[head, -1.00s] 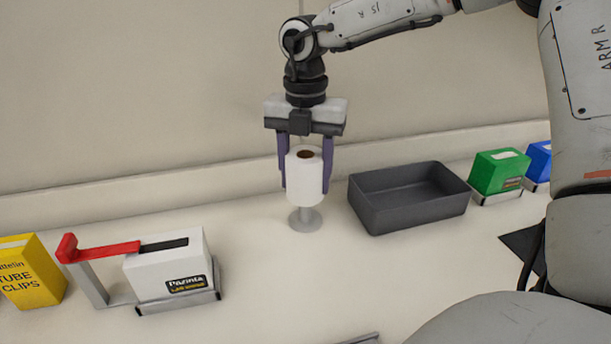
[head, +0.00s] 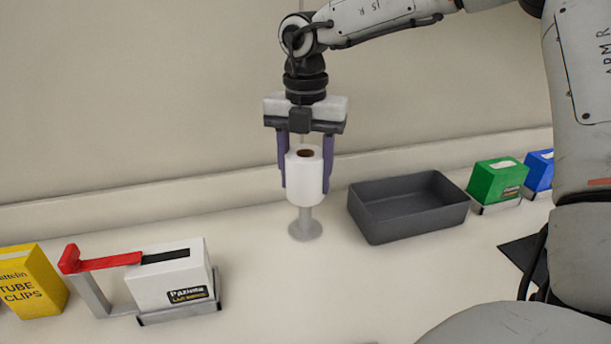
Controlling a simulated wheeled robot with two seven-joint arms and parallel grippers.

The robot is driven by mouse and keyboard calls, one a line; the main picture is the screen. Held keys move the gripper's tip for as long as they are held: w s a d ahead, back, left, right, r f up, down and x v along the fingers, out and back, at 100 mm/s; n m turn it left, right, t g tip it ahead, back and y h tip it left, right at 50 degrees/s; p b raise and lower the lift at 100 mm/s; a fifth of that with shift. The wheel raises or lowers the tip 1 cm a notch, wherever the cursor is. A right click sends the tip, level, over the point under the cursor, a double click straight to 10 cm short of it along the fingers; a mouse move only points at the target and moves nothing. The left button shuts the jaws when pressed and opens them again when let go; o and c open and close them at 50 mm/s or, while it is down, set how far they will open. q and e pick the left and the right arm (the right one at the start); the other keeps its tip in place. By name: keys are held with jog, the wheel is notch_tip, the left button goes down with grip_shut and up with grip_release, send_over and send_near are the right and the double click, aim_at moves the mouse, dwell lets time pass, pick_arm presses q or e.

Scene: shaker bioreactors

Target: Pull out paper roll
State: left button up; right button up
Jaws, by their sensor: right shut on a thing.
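The white paper roll (head: 305,178) is upright, with its brown core hole facing up. It sits around a grey stand (head: 305,228), whose round base rests on the counter and whose stem shows below the roll. My right gripper (head: 305,175) points down from above, with its purple fingers on the left and right sides of the roll, shut on it. Whether the stem still reaches up inside the core is hidden. My left gripper is not in view.
A dark grey open bin (head: 408,228) stands empty just right of the stand. Green (head: 497,179) and blue (head: 539,170) boxes stand farther right. A white box (head: 170,280) in a holder with a red lever (head: 100,262) and a yellow box (head: 30,283) stand at left.

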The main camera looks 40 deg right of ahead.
aim_at(305, 159)
jog(key=shift+r, duration=0.25)
jog(key=shift+r+p, duration=0.3)
jog(key=shift+r, duration=0.2)
jog(key=shift+r, duration=0.2)
jog(key=shift+r+p, duration=0.3)
jog(key=shift+r, duration=0.1)
jog(key=shift+r, duration=0.2)
jog(key=shift+r+p, duration=0.85)
jog(key=shift+r, duration=0.6)
